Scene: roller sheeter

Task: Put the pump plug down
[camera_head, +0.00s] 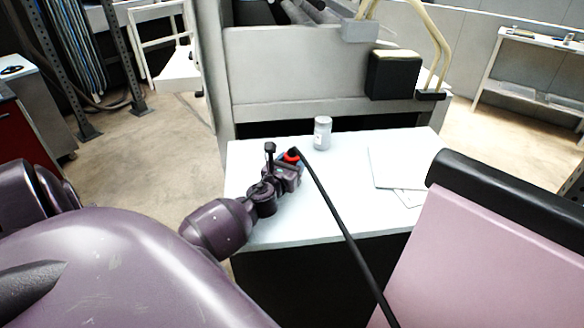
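The pump plug (291,155) is small and red, with a thick black cable (335,215) that runs from it over the table's near edge to the bottom of the view. My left gripper (289,163) reaches in from the left over the white table (335,222). Its tip is at the plug and appears shut on it; the fingers are small and partly hidden. The plug is at or just above the tabletop; I cannot tell whether it touches. My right gripper is not in view.
A grey canister (322,133) stands upright at the table's back edge, just beyond the plug. Flat sheets (392,169) lie on the right side. The table between them is mostly clear. A large grey machine (290,70) stands behind, with a black box (393,76) on it.

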